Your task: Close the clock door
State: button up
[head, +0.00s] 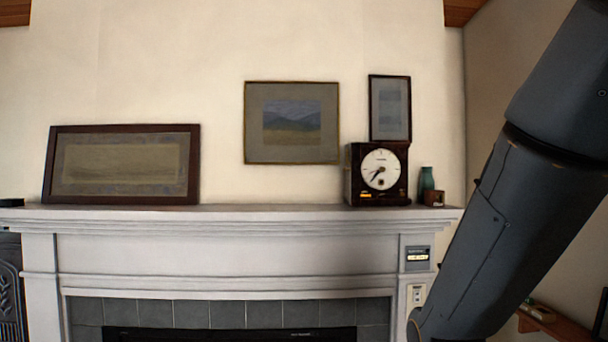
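A dark wooden clock (363,191) with a round white dial (380,168) stands upright on the right part of the white mantel (240,216). Its front faces me. I cannot make out a separate door on it or tell whether one is open or shut. My arm crosses the right side of the head view, to the right of the clock and nearer to me. My gripper is not in view.
A green bottle (426,182) and a small brown box (435,198) stand right of the clock. Framed pictures (291,122) hang or lean behind. A wide frame (122,164) leans at the left. The mantel between it and the clock is clear. A fireplace (230,330) is below.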

aim_at(352, 169)
jog(key=u, duration=0.05)
jog(key=i, duration=1)
